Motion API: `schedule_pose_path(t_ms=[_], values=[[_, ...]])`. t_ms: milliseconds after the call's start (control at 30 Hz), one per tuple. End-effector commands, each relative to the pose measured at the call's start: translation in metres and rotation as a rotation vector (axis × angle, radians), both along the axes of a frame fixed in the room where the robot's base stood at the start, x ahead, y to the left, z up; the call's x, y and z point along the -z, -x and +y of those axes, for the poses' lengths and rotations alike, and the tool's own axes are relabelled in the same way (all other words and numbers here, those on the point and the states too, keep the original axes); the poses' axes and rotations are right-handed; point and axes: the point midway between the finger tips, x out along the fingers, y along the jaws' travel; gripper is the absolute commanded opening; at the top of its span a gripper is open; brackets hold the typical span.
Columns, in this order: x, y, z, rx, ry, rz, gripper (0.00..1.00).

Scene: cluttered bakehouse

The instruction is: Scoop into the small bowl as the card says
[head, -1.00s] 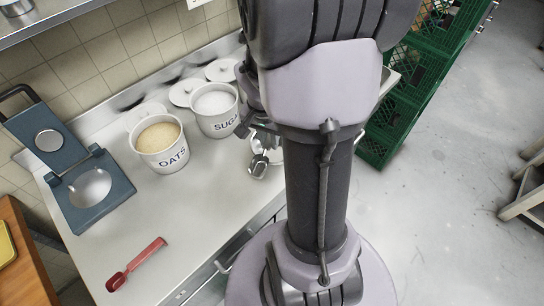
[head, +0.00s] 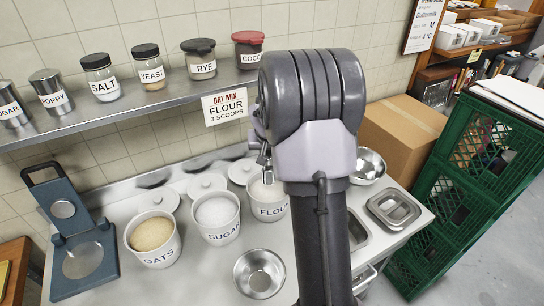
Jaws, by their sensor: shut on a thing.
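The card (head: 227,107) on the shelf edge reads "DRY MIX FLOUR 3 SCOOPS". The white FLOUR tub (head: 272,211) stands open on the steel counter, partly behind my arm. My gripper (head: 266,162) is over this tub, mostly hidden by my arm. It is shut on a small metal thing that looks like a scoop (head: 267,177), at the tub's mouth. Whether it holds flour cannot be seen. A steel bowl (head: 259,274) stands at the front of the counter and looks empty. Another steel bowl (head: 369,166) stands behind, to the right. I cannot tell which is smaller.
Open SUGAR (head: 220,229) and OATS (head: 158,251) tubs stand left of the flour, with lids behind. A blue scale-like device (head: 84,267) is at the left. The jar shelf (head: 130,118) hangs above. A cardboard box (head: 402,128) and green crates (head: 445,215) are at right.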

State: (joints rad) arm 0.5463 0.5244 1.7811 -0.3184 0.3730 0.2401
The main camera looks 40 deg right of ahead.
Motion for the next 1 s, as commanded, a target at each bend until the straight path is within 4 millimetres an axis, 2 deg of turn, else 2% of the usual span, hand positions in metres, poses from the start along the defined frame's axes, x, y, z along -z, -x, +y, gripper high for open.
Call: schedule_pose_path(t_ms=[600,733,1000], values=[[0.100,0.001,0.000,0.002,-0.001,0.000,0.00],[0.108,0.001,0.000,0.002,-0.001,0.000,0.00],[0.105,0.001,0.000,0.003,-0.002,0.000,0.00]])
